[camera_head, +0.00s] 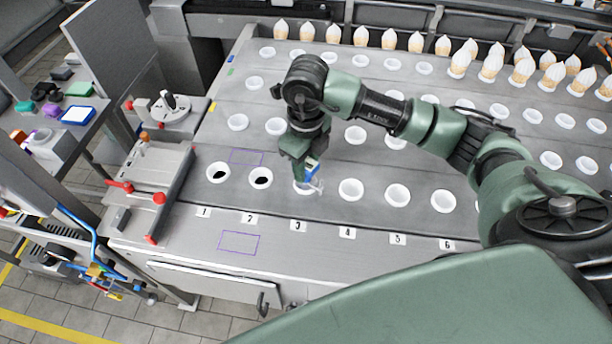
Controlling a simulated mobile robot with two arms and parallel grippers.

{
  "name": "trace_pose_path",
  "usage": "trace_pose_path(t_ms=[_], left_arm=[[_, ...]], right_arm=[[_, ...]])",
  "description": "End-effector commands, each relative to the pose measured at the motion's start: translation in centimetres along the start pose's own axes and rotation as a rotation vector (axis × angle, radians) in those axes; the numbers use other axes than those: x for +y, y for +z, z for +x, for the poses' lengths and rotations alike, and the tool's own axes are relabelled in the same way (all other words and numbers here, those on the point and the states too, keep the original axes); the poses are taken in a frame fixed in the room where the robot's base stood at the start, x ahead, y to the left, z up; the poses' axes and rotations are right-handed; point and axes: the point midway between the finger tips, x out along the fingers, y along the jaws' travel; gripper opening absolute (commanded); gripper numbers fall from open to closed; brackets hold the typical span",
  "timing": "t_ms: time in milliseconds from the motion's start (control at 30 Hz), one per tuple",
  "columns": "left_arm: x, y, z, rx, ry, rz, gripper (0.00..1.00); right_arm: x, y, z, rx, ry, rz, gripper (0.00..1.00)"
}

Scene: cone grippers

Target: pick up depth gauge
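My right gripper (304,178) points down over the white ring above label 3. A small blue and pale piece (312,173) shows at its fingertips, right by that ring. It may be the depth gauge, but it is too small to be sure. The fingers are partly hidden, so I cannot tell whether they are closed on it. My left gripper is out of view.
The grey table has rows of white rings (351,189); two near the left have dark centres (218,173). White-topped cones (490,66) stand at the back. A fixture with red knobs (158,182) lies along the left edge. Purple outlines (238,242) mark bare spots.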

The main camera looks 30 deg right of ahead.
Motion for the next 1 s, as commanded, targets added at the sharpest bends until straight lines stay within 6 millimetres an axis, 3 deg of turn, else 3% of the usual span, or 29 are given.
trace_pose_path(t_ms=[33,100,1000], left_arm=[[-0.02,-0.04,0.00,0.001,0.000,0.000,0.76],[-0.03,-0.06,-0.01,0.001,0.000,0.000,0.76],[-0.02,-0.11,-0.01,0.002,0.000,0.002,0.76]], right_arm=[[0.00,0.01,-0.02,0.000,0.000,0.000,0.11],[0.00,0.02,-0.03,0.000,0.000,0.000,0.00],[-0.01,0.04,-0.10,-0.002,0.000,0.000,0.00]])
